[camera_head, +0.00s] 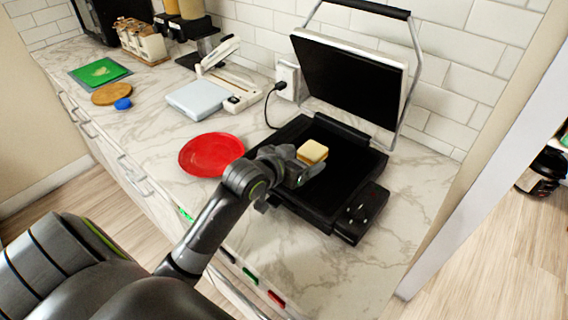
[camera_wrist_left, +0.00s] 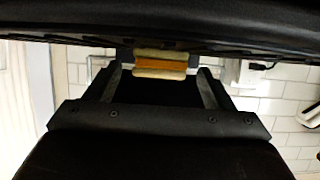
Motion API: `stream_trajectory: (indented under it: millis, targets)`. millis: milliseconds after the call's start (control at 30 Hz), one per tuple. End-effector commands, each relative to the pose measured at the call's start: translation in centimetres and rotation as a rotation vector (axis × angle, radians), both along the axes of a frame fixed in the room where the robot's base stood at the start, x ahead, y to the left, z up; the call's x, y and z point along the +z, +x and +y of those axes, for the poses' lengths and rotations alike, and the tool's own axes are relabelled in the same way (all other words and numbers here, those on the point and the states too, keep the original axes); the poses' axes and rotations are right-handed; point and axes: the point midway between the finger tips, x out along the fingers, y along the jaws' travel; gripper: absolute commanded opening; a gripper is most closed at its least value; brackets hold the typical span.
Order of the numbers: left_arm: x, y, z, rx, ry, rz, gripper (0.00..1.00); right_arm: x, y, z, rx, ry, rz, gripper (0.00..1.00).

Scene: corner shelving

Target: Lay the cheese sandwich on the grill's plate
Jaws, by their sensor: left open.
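The cheese sandwich (camera_head: 312,151), pale bread with an orange-yellow filling, is at the black lower plate (camera_head: 335,165) of the open grill and appears to lie flat on it. My left gripper (camera_head: 305,168) reaches in low over the plate from the front left, with its fingertips at the sandwich. In the left wrist view the sandwich (camera_wrist_left: 162,65) shows edge-on between the tips of the open fingers (camera_wrist_left: 160,72). Whether a finger still touches it is hard to tell. The grill's lid (camera_head: 348,80) stands raised at the back. My right gripper is out of view.
A red plate (camera_head: 211,154) lies left of the grill. A white scale-like device (camera_head: 200,98), a round wooden board (camera_head: 112,94), a blue lid (camera_head: 123,104) and a green board (camera_head: 100,72) are farther left. The marble counter (camera_head: 400,225) is bare in front of the grill.

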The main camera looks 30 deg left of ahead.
Motion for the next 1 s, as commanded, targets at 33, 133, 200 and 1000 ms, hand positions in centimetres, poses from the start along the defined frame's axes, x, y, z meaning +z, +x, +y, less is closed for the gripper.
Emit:
stream_trajectory:
  millis: [33, 133, 200, 1000]
  targets:
    - [0.3, -0.8, 0.1, -0.002, 0.003, -0.002, 0.76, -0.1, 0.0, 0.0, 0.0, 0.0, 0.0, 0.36]
    - [1.1, -2.6, 0.4, -0.002, 0.005, -0.002, 0.76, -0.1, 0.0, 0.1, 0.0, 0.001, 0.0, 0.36]
    - [1.5, -3.8, 0.6, -0.002, 0.005, -0.001, 0.76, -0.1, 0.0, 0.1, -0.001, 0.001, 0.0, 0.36]
    - [4.0, -9.5, 1.3, -0.001, 0.001, 0.0, 0.76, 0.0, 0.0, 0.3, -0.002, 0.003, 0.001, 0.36]
